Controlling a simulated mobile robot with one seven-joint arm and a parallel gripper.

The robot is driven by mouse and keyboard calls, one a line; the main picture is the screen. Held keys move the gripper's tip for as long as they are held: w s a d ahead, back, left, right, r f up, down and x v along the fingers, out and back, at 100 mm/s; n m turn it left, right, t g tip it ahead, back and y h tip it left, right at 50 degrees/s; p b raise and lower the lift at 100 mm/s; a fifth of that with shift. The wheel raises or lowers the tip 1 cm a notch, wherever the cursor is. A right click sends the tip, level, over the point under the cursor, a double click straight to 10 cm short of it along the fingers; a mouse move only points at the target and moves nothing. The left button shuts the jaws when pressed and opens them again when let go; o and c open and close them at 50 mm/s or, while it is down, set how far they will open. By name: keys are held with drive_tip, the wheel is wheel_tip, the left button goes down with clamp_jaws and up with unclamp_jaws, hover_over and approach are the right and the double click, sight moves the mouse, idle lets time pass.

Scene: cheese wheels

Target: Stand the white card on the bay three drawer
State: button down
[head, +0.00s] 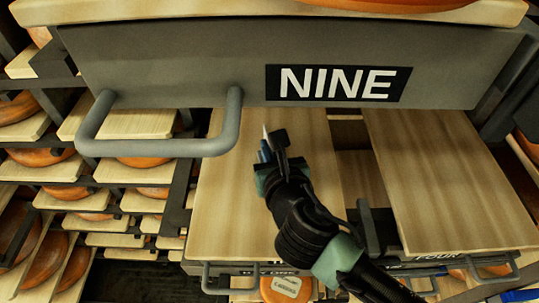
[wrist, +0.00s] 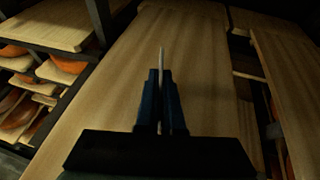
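My gripper (head: 268,148) is shut on the white card, a thin pale sliver (head: 265,131) seen nearly edge-on. In the wrist view the card (wrist: 162,58) stands up between the two dark fingers (wrist: 161,100). The gripper is over the left wooden board (head: 225,200), which is bare around it. I cannot tell whether the card touches the board. The label below this board's front edge is mostly hidden, so I cannot read its bay.
A grey drawer front marked NINE (head: 338,83), with a bar handle (head: 160,147), spans the top. Another bare board (head: 450,180), above a label reading FOUR (head: 437,257), lies to the right across a dark gap. Shelves with orange cheese wheels (head: 45,258) fill the left.

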drive_tip(key=shift+w, duration=0.9)
drive_tip(key=shift+f+b, duration=1.05)
drive_tip(key=shift+f, duration=0.15)
drive_tip(key=shift+f+b, duration=0.3)
drive_tip(key=c, duration=1)
unclamp_jaws()
drive_tip(key=shift+o, duration=0.2)
drive_tip(key=p+v, duration=0.1)
drive_tip(key=v, duration=1.2)
